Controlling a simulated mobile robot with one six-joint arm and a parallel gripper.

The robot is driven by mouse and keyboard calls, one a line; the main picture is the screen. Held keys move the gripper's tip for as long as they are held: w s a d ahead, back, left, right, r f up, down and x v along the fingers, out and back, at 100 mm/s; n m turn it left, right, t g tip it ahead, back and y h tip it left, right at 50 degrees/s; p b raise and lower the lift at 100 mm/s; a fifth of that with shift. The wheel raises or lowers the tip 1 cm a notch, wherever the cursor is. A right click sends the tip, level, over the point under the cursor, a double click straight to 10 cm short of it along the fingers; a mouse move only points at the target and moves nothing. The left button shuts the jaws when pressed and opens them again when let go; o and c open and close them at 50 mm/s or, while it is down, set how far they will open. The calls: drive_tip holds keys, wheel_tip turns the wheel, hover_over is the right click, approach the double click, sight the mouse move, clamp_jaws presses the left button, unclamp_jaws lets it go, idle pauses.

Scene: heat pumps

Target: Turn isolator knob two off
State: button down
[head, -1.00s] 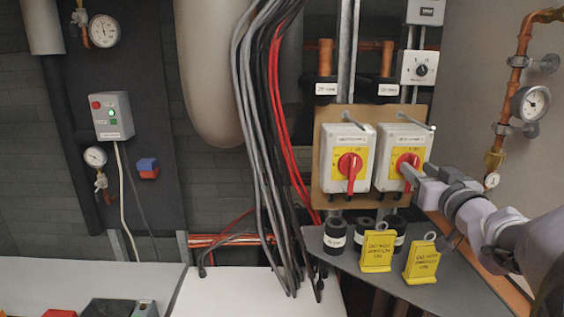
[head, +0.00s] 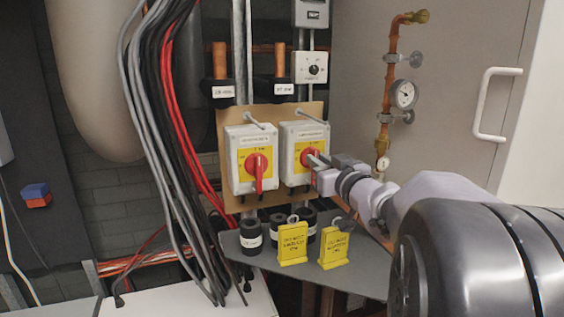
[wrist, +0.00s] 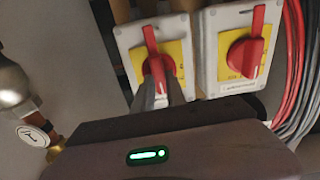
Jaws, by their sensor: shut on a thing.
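Two grey-white isolator boxes with yellow plates and red knobs hang side by side on a brown board. The left box (head: 239,183) has its red knob (head: 257,166) with the handle pointing down; it also shows at right in the wrist view (wrist: 245,58). My gripper (head: 317,162) is at the right box (head: 293,178), shut on its red knob (head: 306,152). In the wrist view, my dark fingers (wrist: 160,88) close around this knob (wrist: 151,42), whose visible end points up there. The fingers hide part of it. The box labels are too small to read.
Two yellow tags (head: 292,244) and several black cylinders (head: 250,236) stand on the grey shelf (head: 262,262) below the boxes. Cables (head: 160,120) hang at left. A copper pipe with a gauge (head: 404,94) and a handled door (head: 450,90) are at right.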

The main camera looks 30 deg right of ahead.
drive_tip(key=shift+a+f+n+b, duration=0.15)
drive_tip(key=shift+n+b, duration=1.3)
drive_tip(key=shift+n, duration=1.4)
drive_tip(key=shift+f+n+b, duration=0.1)
drive_tip(key=shift+n+b, duration=1.4)
drive_tip(key=shift+n, duration=1.4)
drive_tip(key=shift+a+f+n+b, duration=0.15)
drive_tip(key=shift+n+b, duration=1.3)
drive_tip(key=shift+n, duration=1.4)
drive_tip(key=c, duration=1.4)
unclamp_jaws()
drive_tip(key=shift+o, duration=0.2)
